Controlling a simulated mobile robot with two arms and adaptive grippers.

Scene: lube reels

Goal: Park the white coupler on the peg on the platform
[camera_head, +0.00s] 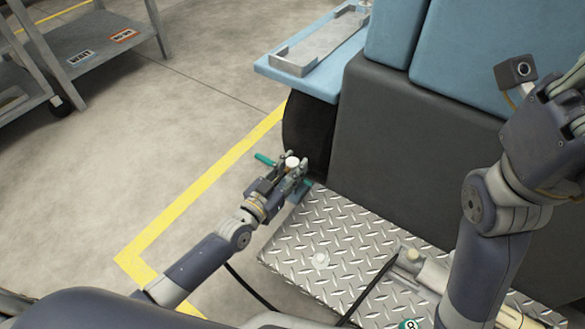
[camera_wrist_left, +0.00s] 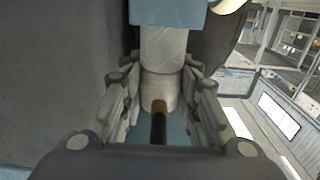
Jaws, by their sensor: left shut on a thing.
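The white coupler (camera_head: 292,162) is held in my left gripper (camera_head: 284,172), beside the dark curved side of the machine and above the platform's far left corner. Teal bar ends show on either side of the gripper. In the left wrist view, the pale cylindrical coupler (camera_wrist_left: 162,88) sits between both fingers, with a brass end and black hose toward the camera. The platform (camera_head: 330,232) is silver diamond plate. A small pale round piece (camera_head: 320,260), perhaps the peg, stands on it, apart from the coupler. My right gripper (camera_head: 570,105) is partly cut off at the right edge; its jaws are unclear.
The blue and dark grey machine (camera_head: 410,140) rises behind the platform, with a blue shelf and grey tray (camera_head: 318,45) jutting left. A black hose (camera_head: 368,290) and metal fitting (camera_head: 425,268) lie across the platform's right part. Open floor lies left; a grey cart (camera_head: 85,45) stands far left.

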